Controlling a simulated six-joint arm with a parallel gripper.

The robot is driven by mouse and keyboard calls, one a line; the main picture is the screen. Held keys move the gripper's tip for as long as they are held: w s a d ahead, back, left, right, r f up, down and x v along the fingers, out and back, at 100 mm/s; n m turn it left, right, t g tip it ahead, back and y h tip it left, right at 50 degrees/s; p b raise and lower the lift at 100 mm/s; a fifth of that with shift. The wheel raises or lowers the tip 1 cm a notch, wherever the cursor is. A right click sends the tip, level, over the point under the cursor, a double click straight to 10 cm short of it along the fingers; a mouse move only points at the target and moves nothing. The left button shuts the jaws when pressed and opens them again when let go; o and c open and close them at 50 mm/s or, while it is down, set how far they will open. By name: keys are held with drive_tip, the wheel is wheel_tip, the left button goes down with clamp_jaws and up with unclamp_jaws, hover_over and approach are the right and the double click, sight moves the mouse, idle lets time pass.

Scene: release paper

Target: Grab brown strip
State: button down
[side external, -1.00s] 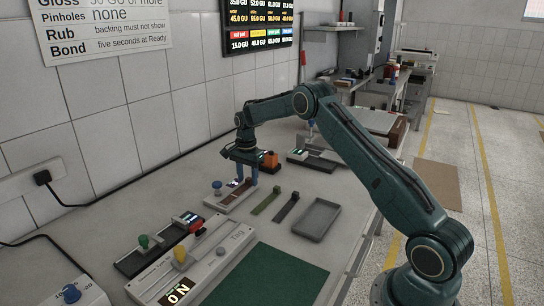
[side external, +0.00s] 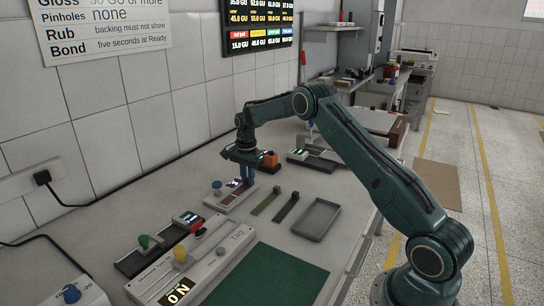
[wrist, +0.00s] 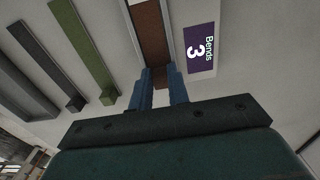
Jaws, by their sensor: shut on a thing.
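The brown strip (side external: 231,196) lies lengthwise in a pale holder (side external: 216,207) on the bench. In the wrist view the brown strip (wrist: 152,32) runs away from me, with a brown block at its near end. My gripper (side external: 247,181) is low over the far end of the holder. In the wrist view the blue fingers of my gripper (wrist: 164,82) are shut on that end block, one finger on each side. The strip still looks flat in the holder.
A green strip (side external: 266,203) and a dark grey strip (side external: 287,207) lie to the right, then an empty grey tray (side external: 318,219). A purple display (wrist: 200,48) reads "Bends 3".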

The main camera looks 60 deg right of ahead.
drive_tip(key=shift+r, duration=0.1)
wheel_tip(320, 180, up, 20)
idle(0.7)
drive_tip(key=shift+s+d, duration=0.1)
idle(0.6)
